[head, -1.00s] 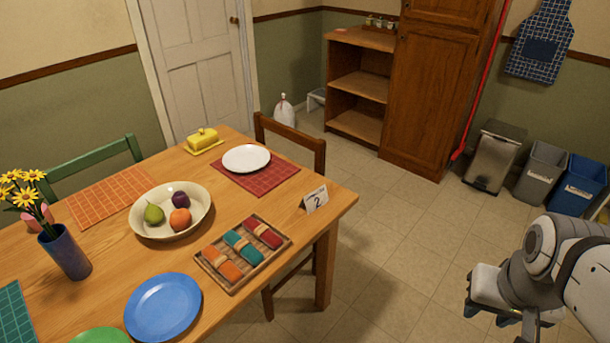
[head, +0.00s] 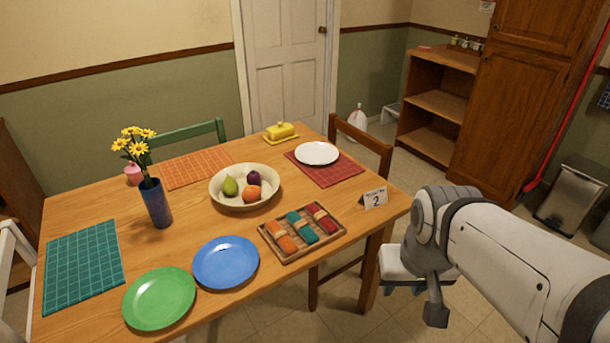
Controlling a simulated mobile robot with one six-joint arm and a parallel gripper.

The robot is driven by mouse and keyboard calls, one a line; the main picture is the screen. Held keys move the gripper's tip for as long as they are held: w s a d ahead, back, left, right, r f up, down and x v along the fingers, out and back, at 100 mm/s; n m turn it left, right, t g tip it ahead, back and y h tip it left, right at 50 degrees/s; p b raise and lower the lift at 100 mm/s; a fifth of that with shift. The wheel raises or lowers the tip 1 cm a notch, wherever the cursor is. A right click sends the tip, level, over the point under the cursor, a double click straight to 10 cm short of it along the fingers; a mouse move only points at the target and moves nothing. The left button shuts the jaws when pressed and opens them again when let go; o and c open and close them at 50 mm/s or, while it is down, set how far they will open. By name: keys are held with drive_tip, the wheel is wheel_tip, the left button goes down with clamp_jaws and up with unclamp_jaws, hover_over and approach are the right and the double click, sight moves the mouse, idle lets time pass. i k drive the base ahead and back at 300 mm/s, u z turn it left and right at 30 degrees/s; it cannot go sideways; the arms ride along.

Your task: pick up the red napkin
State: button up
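The red napkin (head: 325,218) is rolled with a tan band around its middle. It lies at the right end of a wooden tray (head: 290,259) on the dining table, beside a teal napkin (head: 302,227) and an orange napkin (head: 279,237). My gripper (head: 412,296) is at the right, past the table's right edge and apart from the napkins. It is partly hidden behind my own arm, and I cannot tell whether its fingers are open or shut.
The wooden table (head: 90,215) also holds a blue plate (head: 226,262), a green plate (head: 159,298), a fruit bowl (head: 245,201) and a vase with flowers (head: 157,203). A number card (head: 375,198) stands right of the tray. A chair (head: 362,147) is tucked at the right.

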sight(319, 216)
drive_tip(key=i, duration=1)
drive_tip(key=u, duration=0.05)
